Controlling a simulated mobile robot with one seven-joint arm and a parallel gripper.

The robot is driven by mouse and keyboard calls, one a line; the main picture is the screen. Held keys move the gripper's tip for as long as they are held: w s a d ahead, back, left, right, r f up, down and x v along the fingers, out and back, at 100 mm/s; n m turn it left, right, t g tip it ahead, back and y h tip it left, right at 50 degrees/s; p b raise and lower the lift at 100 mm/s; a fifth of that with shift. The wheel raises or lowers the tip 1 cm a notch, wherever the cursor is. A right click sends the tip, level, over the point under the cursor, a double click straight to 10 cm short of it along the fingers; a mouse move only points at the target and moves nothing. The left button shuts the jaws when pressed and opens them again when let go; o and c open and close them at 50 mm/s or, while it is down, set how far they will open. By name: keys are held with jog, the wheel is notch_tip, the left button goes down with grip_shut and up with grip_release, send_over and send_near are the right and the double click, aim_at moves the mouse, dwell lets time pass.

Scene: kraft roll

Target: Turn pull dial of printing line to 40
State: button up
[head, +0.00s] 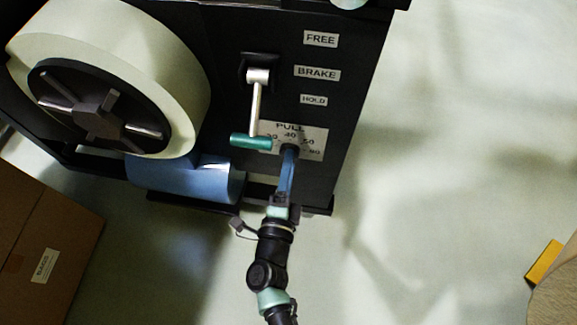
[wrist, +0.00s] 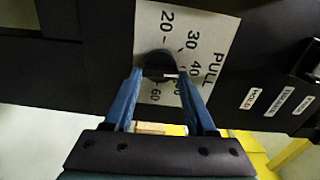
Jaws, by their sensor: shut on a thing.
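The pull dial (wrist: 158,63) is a small dark round knob on a white PULL plate (wrist: 215,40) with printed numbers. In the head view the plate (head: 312,133) is low on the machine's black panel. My gripper (wrist: 162,74) has its two blue fingers on either side of the knob, shut on it. In the head view my gripper (head: 289,158) reaches up from below and covers much of the dial. A light mark on the knob points to the right in the wrist view, roughly toward 40 or 50; I cannot tell exactly which.
A lever with a green handle (head: 251,141) hangs just left of the dial, close to my gripper. FREE, BRAKE and HOLD labels (head: 317,73) are above. A large paper roll (head: 165,70) and a blue roller (head: 190,182) are to the left.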

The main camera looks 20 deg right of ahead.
jog(key=shift+m, duration=0.3)
jog(key=o, duration=1.4)
jog(key=shift+c, duration=0.2)
jog(key=p+v, duration=0.3)
jog(key=v, duration=1)
